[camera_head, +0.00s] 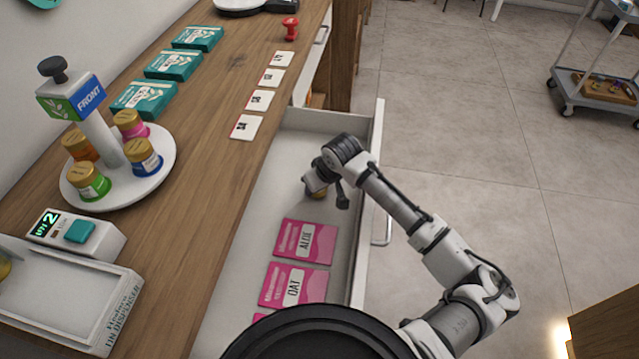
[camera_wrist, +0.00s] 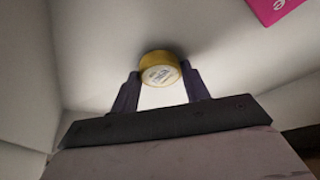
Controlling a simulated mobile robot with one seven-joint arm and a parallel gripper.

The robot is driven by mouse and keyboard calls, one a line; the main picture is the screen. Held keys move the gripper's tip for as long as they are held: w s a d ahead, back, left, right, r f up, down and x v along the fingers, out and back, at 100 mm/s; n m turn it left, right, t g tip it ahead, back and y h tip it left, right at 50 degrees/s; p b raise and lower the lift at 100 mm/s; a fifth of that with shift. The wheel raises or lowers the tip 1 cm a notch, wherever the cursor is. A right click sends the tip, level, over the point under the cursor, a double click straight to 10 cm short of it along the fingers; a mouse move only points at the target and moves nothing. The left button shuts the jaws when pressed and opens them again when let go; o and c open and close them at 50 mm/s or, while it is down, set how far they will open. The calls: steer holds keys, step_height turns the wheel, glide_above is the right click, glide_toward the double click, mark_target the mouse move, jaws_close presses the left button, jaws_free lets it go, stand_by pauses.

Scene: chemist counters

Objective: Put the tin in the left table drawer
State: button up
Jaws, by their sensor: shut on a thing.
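Only a sliver of the tin (camera_head: 317,194) shows there below the gripper. The tin is low, close to the drawer floor; I cannot tell whether it touches it.
Pink packets (camera_head: 305,242) lie in the drawer's nearer part. The drawer front (camera_head: 368,200) with its handle stands on the right. On the counter are a round carousel (camera_head: 120,180) with several jars, teal boxes (camera_head: 172,63), numbered cards (camera_head: 260,100) and a dispenser (camera_head: 75,235).

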steer(key=shift+f, duration=0.15)
steer(key=shift+f, duration=0.1)
steer(key=o, duration=1)
steer(key=b+v, duration=0.1)
steer(key=v, duration=1.1)
